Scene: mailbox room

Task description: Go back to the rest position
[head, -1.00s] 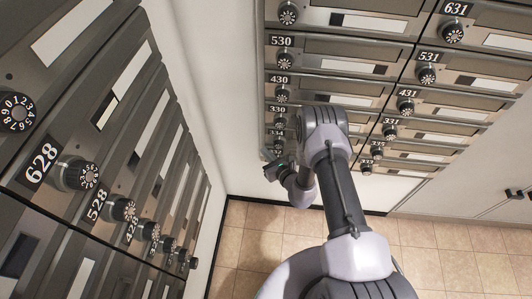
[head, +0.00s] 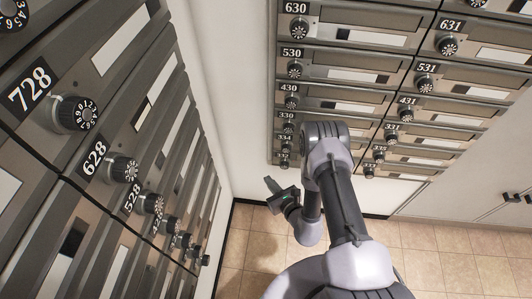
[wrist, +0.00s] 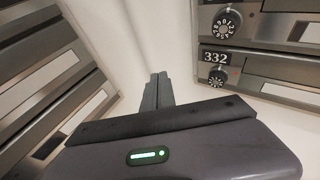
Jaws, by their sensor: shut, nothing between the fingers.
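My gripper (head: 272,186) is at the end of my folded arm in the head view, low in front of the white wall at the corner between two mailbox banks. It also shows in the wrist view (wrist: 158,78), where its two fingers are together with nothing between them. It touches no mailbox that I can see. In the wrist view, the mailbox labelled 332 (wrist: 216,57) is to the right of the fingers, with a round dial below its label.
A left mailbox bank (head: 120,130) with protruding dials runs close along the left. A back mailbox bank (head: 345,62) stands behind my arm. White wall (head: 225,100) fills the corner between them. The tiled floor (head: 440,265) at the lower right looks clear.

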